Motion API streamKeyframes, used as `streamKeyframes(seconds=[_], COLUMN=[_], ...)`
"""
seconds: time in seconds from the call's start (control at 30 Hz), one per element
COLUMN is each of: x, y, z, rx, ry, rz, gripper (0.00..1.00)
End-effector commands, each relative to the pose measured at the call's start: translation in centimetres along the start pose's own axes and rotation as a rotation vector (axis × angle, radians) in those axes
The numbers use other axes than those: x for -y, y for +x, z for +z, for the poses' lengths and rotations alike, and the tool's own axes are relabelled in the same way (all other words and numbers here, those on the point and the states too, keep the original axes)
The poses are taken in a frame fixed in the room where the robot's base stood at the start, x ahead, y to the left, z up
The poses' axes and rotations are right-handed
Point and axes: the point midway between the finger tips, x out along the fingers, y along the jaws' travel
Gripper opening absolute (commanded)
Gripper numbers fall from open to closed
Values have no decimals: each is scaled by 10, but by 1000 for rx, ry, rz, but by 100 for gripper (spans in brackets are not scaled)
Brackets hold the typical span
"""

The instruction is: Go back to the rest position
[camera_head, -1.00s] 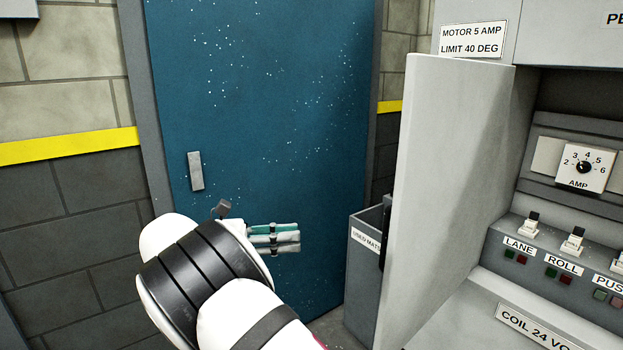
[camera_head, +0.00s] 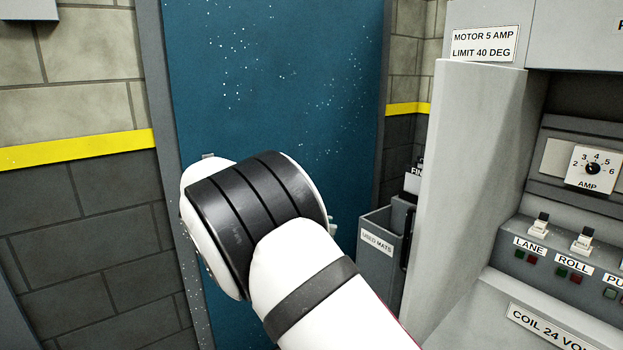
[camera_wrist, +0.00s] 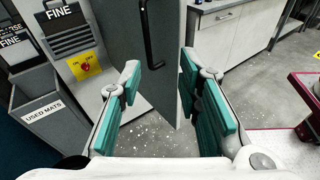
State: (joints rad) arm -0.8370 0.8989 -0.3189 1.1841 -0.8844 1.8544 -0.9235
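My gripper (camera_wrist: 160,112) shows in the wrist view with its two teal-padded fingers spread wide apart. Nothing is between the fingers; past them are a grey panel with a black handle (camera_wrist: 150,40) and the speckled floor. In the head view my white arm with its black ribbed joint reaches up from the bottom, in front of the blue door, and hides the gripper's fingers.
The open grey cabinet door (camera_head: 465,170) stands to the right of my arm, beside the control panel with an AMP dial (camera_head: 592,169). A grey USED MATS bin (camera_head: 378,262) stands behind it. The wrist view shows a red-edged table (camera_wrist: 306,90) at right.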

Motion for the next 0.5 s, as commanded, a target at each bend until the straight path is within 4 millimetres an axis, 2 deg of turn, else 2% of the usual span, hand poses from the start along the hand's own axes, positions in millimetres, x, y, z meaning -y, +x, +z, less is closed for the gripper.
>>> streamKeyframes(seconds=[0.17,0.27,0.5], x=[11,25,80], y=[39,66,122], z=[28,47,83], rx=[-134,-241,-510], ry=[69,133,340], rz=[-69,-122,-269], gripper=[32,32,32])
